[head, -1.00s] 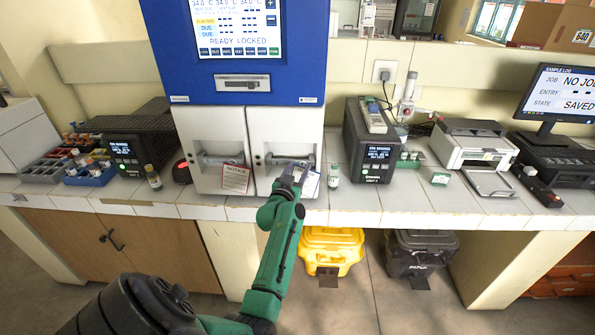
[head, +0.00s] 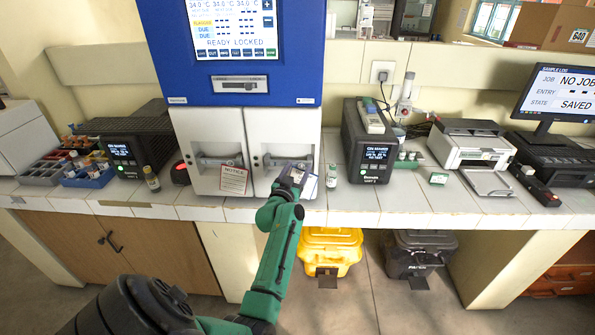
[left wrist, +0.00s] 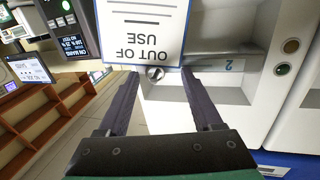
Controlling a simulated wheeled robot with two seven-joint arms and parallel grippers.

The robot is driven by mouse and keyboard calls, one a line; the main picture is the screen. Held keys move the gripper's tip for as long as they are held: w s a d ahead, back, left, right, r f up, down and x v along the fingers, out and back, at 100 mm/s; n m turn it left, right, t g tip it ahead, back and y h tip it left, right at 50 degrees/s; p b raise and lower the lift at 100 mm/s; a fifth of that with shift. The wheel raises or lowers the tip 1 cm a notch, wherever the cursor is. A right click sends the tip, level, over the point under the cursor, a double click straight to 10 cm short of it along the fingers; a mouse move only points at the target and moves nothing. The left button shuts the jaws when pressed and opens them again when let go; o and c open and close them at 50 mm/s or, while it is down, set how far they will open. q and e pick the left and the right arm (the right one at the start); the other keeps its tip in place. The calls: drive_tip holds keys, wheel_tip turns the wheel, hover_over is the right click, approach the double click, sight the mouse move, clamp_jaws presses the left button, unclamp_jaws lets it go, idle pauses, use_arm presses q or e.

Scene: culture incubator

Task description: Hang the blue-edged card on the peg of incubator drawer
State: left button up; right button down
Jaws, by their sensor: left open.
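The blue-edged card (left wrist: 142,28) reads "OUT OF USE" and appears upside down in the left wrist view. In the head view its white face (head: 310,187) shows partly behind my left gripper (head: 292,177), at the front of the right incubator drawer (head: 279,140). A round metal peg end (left wrist: 155,73) shows at the card's edge, between the fingertips of my left gripper (left wrist: 160,72). The fingers are open, with the card just beyond their tips. The card seems to hang at the peg, but I cannot tell whether the peg passes through it. My right gripper is out of view.
A red-edged notice card (head: 233,180) hangs on the left drawer. A small vial (head: 331,175) stands close right of my gripper. A dark instrument (head: 368,145) is further right. A yellow bin (head: 331,248) stands below the counter edge.

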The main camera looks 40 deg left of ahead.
use_arm(q)
drive_tip(key=shift+s+a+r, duration=0.1)
drive_tip(key=shift+a+r, duration=0.15)
drive_tip(key=shift+r, duration=0.35)
drive_tip(key=shift+s+f+p, duration=0.1)
drive_tip(key=shift+p, duration=0.3)
drive_tip(key=f+p+v, duration=0.1)
drive_tip(key=p+v, duration=0.5)
drive_tip(key=v, duration=0.8)
drive_tip(key=shift+d, duration=0.25)
drive_tip(key=shift+f, duration=0.15)
